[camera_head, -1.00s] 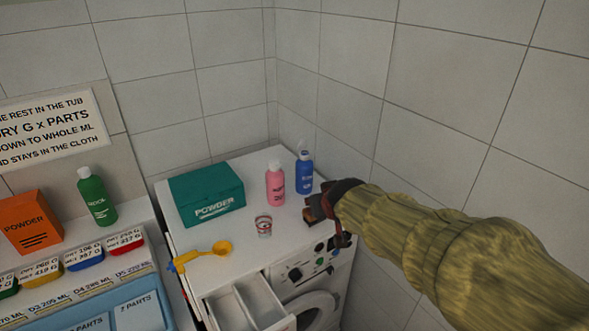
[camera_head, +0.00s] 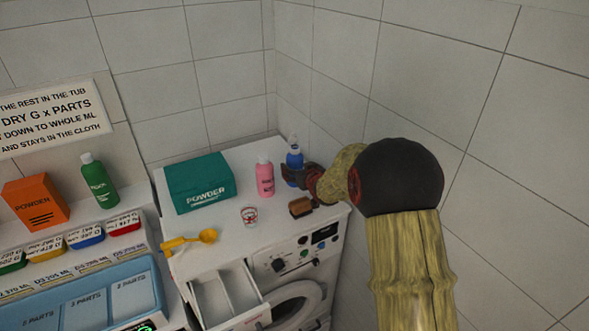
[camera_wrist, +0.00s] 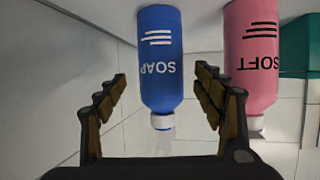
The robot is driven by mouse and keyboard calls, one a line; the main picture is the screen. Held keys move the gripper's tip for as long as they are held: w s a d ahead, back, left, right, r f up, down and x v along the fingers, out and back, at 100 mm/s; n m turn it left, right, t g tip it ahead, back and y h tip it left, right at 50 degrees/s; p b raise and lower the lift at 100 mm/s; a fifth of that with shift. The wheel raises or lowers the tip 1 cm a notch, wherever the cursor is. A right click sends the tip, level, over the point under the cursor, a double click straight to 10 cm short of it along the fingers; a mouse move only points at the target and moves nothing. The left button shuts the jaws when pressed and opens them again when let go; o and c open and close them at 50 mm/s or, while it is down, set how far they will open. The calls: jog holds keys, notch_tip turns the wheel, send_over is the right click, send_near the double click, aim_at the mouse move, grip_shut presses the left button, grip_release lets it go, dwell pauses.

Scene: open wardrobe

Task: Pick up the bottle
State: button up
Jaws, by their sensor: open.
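The blue SOAP bottle (camera_head: 294,158) stands upright at the back right of the washing machine top. In the wrist view the blue bottle (camera_wrist: 160,55) appears upside down, with its white cap low in the picture. My gripper (camera_head: 297,176) is beside it, coming from the right. Its open fingers (camera_wrist: 162,75) show on either side of the blue bottle, with gaps on both sides. The pink SOFT bottle (camera_head: 265,177) stands to the left; it also shows in the wrist view (camera_wrist: 252,60). A green bottle (camera_head: 98,182) stands on the left counter.
A teal powder box (camera_head: 200,183), a small cup (camera_head: 249,216), a yellow scoop (camera_head: 190,241) and a brown block-like object (camera_head: 300,207) are on the washing machine (camera_head: 240,251). Its drawer (camera_head: 228,295) is open. An orange box (camera_head: 35,203) stands left. Tiled walls are close behind and right.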

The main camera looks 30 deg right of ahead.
aim_at(295, 166)
jog(key=shift+x, duration=2.15)
jog(key=shift+c, duration=0.4)
jog(key=c, duration=1.4)
jog(key=shift+r, duration=0.1)
